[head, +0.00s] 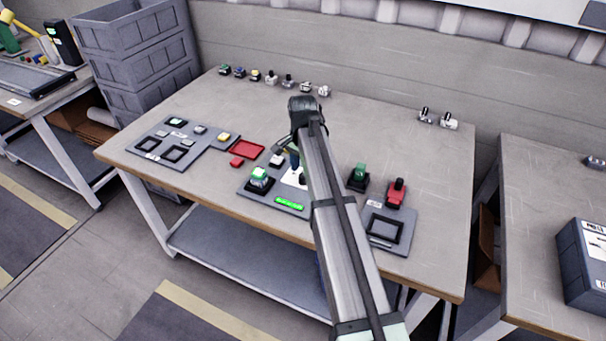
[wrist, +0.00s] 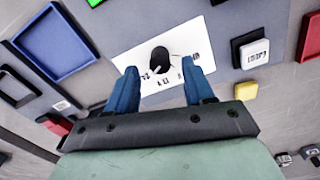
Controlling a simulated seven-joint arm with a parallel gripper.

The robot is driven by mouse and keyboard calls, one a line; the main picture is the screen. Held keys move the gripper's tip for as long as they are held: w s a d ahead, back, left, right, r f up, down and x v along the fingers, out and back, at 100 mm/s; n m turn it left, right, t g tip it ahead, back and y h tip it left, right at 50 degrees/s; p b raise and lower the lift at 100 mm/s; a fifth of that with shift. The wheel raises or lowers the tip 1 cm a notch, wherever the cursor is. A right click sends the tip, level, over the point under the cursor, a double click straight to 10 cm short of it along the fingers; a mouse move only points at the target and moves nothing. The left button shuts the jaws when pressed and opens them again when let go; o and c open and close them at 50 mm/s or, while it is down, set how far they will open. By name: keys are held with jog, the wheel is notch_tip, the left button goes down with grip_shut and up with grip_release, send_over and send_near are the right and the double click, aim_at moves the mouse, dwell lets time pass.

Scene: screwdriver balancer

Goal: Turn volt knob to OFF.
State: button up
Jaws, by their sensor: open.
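The volt knob is a round black knob (wrist: 159,60) on a white label plate (wrist: 185,40) in the wrist view. Dark marks are printed around it, too small to read. My gripper (wrist: 160,80) is open, with its two blue fingers on either side of the knob's near edge and nothing between them. I cannot tell whether the fingertips touch the plate. In the head view my gripper (head: 295,160) is over the middle panel, and my arm covers much of it. The white plate (head: 293,178) shows partly there, but the knob is hidden.
A red tray (head: 247,149) lies to the left. A green device (head: 358,176) and a red device (head: 396,192) stand to the right.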

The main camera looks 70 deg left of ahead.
aim_at(303, 179)
jog(key=shift+f, duration=1.45)
jog(key=shift+c, duration=0.2)
grip_shut()
